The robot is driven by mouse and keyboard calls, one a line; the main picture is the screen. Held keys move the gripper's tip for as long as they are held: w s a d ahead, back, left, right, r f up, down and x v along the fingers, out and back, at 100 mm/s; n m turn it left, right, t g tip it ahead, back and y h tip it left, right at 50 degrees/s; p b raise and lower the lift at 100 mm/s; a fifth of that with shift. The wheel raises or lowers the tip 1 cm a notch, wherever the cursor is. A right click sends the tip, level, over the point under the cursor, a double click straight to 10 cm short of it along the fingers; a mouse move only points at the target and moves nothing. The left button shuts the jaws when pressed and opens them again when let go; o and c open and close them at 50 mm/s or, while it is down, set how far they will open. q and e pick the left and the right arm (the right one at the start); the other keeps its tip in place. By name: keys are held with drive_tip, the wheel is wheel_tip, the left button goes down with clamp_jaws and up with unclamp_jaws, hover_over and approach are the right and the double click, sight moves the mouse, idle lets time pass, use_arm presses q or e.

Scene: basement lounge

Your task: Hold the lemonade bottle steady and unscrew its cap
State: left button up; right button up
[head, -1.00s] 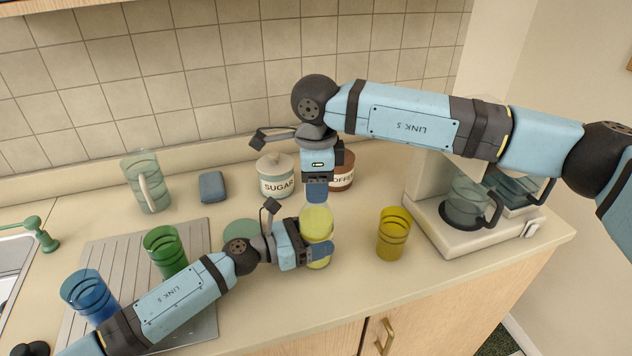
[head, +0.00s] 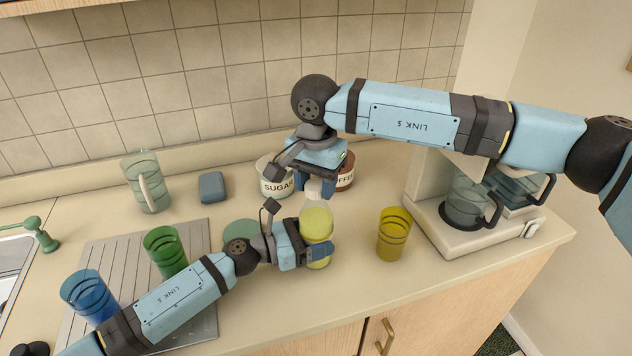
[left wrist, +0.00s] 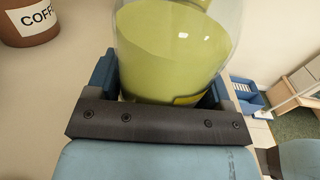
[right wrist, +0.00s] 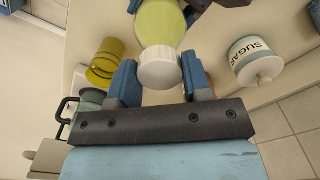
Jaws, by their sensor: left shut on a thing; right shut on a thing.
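The lemonade bottle (head: 317,222), clear with yellow-green lemonade, stands upright near the counter's front edge. My left gripper (head: 312,250) is shut around its body; in the left wrist view the bottle (left wrist: 170,50) sits between both fingers. The white cap (head: 318,190) is at the top of the bottle. My right gripper (head: 315,183) points down from above and is shut on the cap. In the right wrist view the cap (right wrist: 160,70) is between the blue fingers, in line with the bottle's neck. I cannot tell how loose the cap is.
A sugar jar (head: 274,182) and a coffee jar (head: 346,172) stand close behind. A yellow cup (head: 393,236) and a coffee maker (head: 450,228) are to the right. Green (head: 165,252) and blue (head: 88,296) cups are on the left, with a pitcher (head: 148,182) and sponge (head: 212,187) behind.

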sight(316, 185)
drive_tip(key=shift+r, duration=0.2)
drive_tip(key=shift+r, duration=0.95)
drive_tip(key=shift+r, duration=2)
use_arm(q)
drive_tip(key=o, duration=1.7)
